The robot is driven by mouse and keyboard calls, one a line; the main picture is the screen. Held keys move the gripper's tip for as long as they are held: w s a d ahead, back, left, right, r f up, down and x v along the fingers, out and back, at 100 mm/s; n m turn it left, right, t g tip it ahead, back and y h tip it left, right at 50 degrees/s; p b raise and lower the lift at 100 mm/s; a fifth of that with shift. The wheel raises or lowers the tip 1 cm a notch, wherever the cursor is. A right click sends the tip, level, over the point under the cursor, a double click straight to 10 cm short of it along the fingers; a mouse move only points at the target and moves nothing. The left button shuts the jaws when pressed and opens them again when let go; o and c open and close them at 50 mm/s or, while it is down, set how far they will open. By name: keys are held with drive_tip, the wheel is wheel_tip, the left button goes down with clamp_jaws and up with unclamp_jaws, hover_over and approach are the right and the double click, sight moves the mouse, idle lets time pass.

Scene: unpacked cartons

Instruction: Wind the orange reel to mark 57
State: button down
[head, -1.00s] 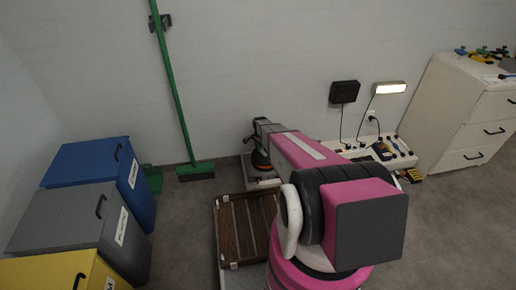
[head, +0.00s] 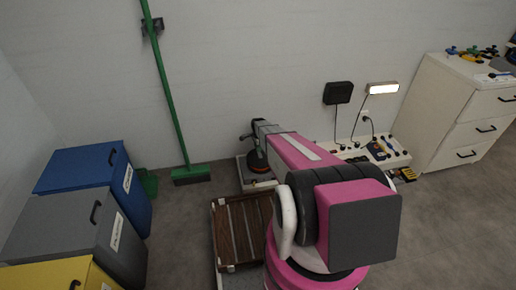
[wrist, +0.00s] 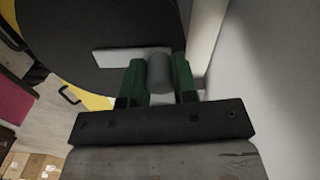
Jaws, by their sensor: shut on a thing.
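A grey rounded handle (wrist: 159,73) stands at the bar's right end. My gripper (wrist: 158,80) has its green fingers shut on this handle, one on each side. No scale or number mark can be read in either view.
A brown slatted crate (head: 236,232) lies on the floor in front of the reel. Blue (head: 85,165), grey and yellow bins stand at the left, and a green broom (head: 168,90) leans on the wall. A white bench with small items and a drawer cabinet (head: 455,105) stand right.

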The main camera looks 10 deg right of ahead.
drive_tip(key=c, duration=0.9)
unclamp_jaws()
drive_tip(key=shift+r, duration=0.1)
wheel_tip(320, 180, up, 11)
drive_tip(key=shift+f, duration=0.15)
drive_tip(key=s+a+r+n, duration=0.2)
drive_tip(key=s+r+n, duration=0.6)
drive_tip(key=s, duration=0.7)
drive_tip(key=s+a+r+n, duration=0.3)
drive_tip(key=s+r+n, duration=0.5)
drive_tip(key=s+r, duration=0.4)
drive_tip(key=s, duration=0.4)
drive_tip(key=shift+a+r, duration=0.35)
drive_tip(key=shift+r, duration=0.05)
